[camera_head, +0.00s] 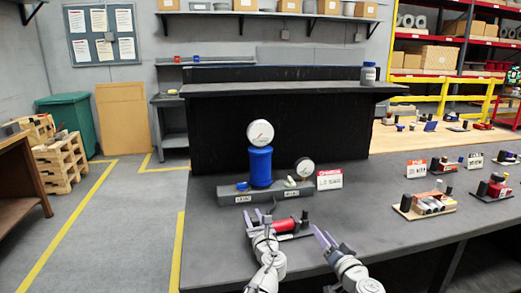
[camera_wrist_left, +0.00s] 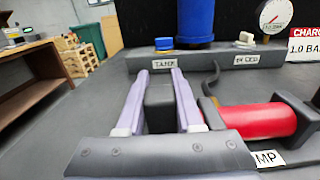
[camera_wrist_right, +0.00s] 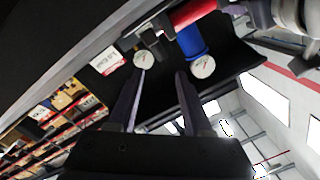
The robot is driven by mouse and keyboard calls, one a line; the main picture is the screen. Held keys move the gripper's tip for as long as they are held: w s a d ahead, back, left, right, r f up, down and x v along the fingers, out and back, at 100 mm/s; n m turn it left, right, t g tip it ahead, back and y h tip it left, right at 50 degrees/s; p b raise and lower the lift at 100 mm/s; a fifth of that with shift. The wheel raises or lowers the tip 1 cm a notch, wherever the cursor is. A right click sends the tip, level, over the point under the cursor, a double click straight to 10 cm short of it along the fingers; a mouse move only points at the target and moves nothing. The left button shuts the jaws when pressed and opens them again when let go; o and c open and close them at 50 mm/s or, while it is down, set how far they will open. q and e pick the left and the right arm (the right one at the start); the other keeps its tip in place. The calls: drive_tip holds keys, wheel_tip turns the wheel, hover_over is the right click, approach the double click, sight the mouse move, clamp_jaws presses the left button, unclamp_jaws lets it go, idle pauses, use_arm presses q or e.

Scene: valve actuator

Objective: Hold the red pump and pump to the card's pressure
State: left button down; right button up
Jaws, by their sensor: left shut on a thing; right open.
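The red pump (camera_head: 285,225) lies on the dark table; it also shows in the left wrist view (camera_wrist_left: 262,121), its label partly hidden. My left gripper (camera_head: 258,215) is shut on a dark block (camera_wrist_left: 160,108) at the pump's left; whether they join is unclear. My right gripper (camera_head: 322,238) is open and empty, right of the pump. Behind stand the blue tank (camera_head: 260,166) with a white gauge (camera_head: 260,133) on top and a smaller gauge (camera_head: 304,168) to the right. The red-headed card (camera_wrist_left: 304,48) reads about 1.0 bar. Gauge readings are too small to tell.
The grey manifold (camera_head: 270,195) carries a blue knob (camera_wrist_left: 163,43) and a pale knob (camera_wrist_left: 245,40). Other small fixtures, such as a wooden-based one (camera_head: 428,207), stand at the right. A black raised panel (camera_head: 290,130) closes the back.

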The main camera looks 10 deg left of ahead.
idle(0.5)
drive_tip(key=shift+o, duration=0.6)
drive_tip(key=m, duration=0.2)
drive_tip(key=w+m+y, duration=0.1)
drive_tip(key=m, duration=0.2)
drive_tip(key=shift+w+m+g, duration=0.15)
drive_tip(key=shift+m+g, duration=0.15)
drive_tip(key=m, duration=0.3)
drive_tip(key=shift+w+y, duration=0.3)
drive_tip(key=m, duration=0.4)
drive_tip(key=shift+w+g+y, duration=0.3)
drive_tip(key=m, duration=0.3)
drive_tip(key=shift+w, duration=0.25)
drive_tip(key=m, duration=0.2)
drive_tip(key=m+y, duration=0.1)
drive_tip(key=shift+w+d+m+g, duration=0.1)
drive_tip(key=shift+w+m+g, duration=0.15)
drive_tip(key=shift+m+g, duration=0.15)
drive_tip(key=m, duration=0.6)
drive_tip(key=shift+w+d+g+y, duration=0.15)
drive_tip(key=shift+w+g+y, duration=0.15)
